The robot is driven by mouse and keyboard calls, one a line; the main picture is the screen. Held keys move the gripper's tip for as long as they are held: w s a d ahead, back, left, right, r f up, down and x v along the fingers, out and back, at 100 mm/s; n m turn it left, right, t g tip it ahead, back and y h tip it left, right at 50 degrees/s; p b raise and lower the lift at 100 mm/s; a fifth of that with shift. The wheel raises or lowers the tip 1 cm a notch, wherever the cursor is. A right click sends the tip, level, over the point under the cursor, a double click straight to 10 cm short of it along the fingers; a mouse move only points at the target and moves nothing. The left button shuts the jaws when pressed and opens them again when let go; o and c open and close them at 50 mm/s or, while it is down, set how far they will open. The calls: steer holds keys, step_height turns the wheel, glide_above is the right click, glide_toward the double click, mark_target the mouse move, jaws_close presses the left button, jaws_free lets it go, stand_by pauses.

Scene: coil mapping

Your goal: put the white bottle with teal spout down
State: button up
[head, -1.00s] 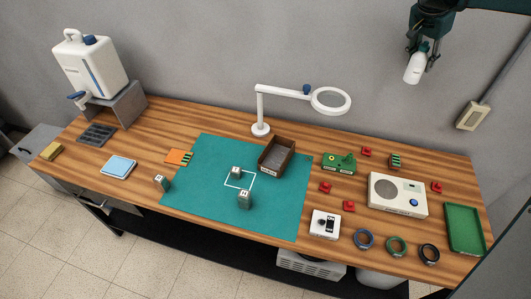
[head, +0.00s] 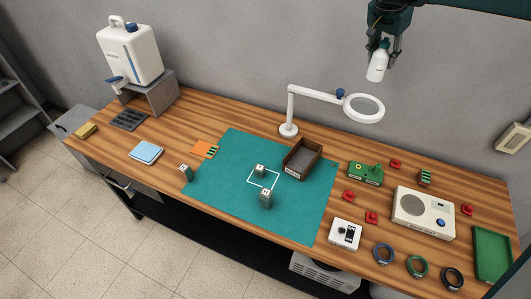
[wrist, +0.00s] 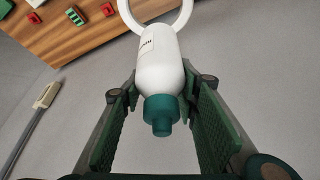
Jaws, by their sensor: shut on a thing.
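The white bottle with teal spout (head: 377,66) is held in the air by my gripper (head: 384,45) at the upper right of the head view, above the back of the bench. In the wrist view the bottle's white body (wrist: 161,62) and teal spout (wrist: 161,113) show between the two finger pads of my gripper (wrist: 162,100). The spout points toward the wrist camera, and dark label marks show on the body. The bottle looks slightly tilted in the head view. The wooden bench (head: 236,113) and its teal mat (head: 222,193) lie below.
A magnifier lamp (head: 364,108) stands below the bottle at the back of the bench. A brown tray (head: 317,154), green circuit board (head: 366,174), white device (head: 424,212), coil rings (head: 417,266) and green tray (head: 491,252) crowd the right. Bare wood shows at the left back.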

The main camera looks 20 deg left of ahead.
steer(key=s+a+n+y+b, duration=0.15)
steer(key=s+a, duration=0.45)
steer(key=a, duration=0.6)
steer(key=s+a+n, duration=0.2)
steer(key=s+a, duration=0.4)
steer(key=a, duration=0.5)
steer(key=s+a+n+y, duration=0.15)
steer(key=s+a, duration=0.45)
steer(key=a, duration=0.6)
step_height(320, 180, down, 26)
steer(key=shift+w+t+h, duration=0.2)
steer(key=shift+t+h, duration=0.1)
steer(key=shift+h, duration=0.1)
steer(key=shift+d, duration=0.1)
step_height(320, 180, down, 6)
steer(key=shift+f+b, duration=0.15)
steer(key=shift+b, duration=0.2)
steer(key=shift+f, duration=0.1)
steer(key=shift+f, duration=1.75)
steer(key=shift+f, duration=0.15)
